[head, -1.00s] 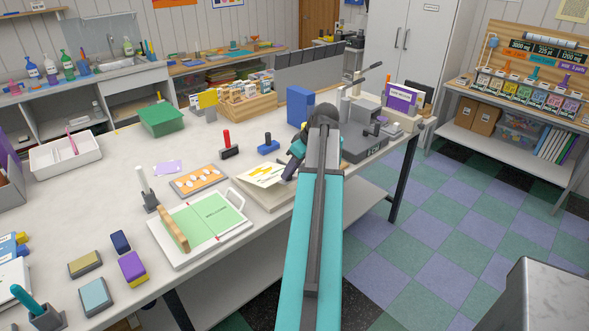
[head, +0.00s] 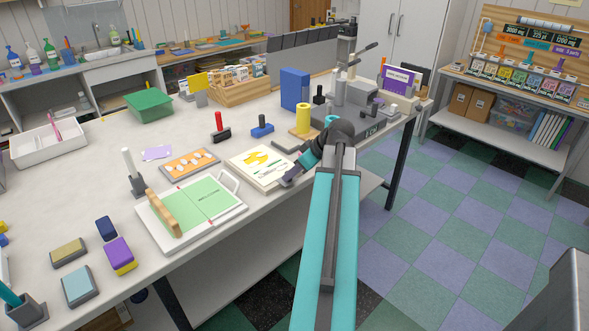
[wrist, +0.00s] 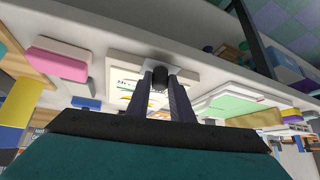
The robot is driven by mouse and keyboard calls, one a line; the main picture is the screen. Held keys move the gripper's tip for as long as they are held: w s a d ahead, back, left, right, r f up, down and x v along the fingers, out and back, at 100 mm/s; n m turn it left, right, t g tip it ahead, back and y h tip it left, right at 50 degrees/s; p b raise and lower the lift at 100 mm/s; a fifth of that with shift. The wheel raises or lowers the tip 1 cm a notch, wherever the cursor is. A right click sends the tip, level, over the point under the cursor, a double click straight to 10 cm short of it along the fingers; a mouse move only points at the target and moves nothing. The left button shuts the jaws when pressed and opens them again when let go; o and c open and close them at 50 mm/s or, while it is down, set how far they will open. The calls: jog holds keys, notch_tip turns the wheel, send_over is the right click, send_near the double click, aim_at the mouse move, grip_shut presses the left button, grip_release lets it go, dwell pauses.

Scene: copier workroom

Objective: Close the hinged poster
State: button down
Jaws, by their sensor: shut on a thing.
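The hinged poster (head: 257,167), a white panel with a yellow picture, lies on a pale base on the table near its front edge. Its panel looks flat or nearly flat on the base; I cannot tell whether a small gap is left. My gripper (head: 287,181) is at its front right corner. In the wrist view the poster (wrist: 122,88) lies ahead of the fingers. There my gripper (wrist: 161,78) is shut on a small dark part at the poster's edge. The fingers hide most of that part.
A green folder on a white board (head: 225,208) lies left of the poster. A yellow cylinder (head: 303,119), a blue-based stamp (head: 262,130) and a grey machine (head: 355,118) stand behind it. The floor to the right is clear.

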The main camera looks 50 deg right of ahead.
jog(key=c, duration=1.6)
grip_release()
jog(key=shift+s, duration=0.2)
jog(key=shift+w, duration=0.1)
jog(key=shift+r, duration=0.1)
jog(key=shift+b+v, duration=0.7)
jog(key=shift+v, duration=6.1)
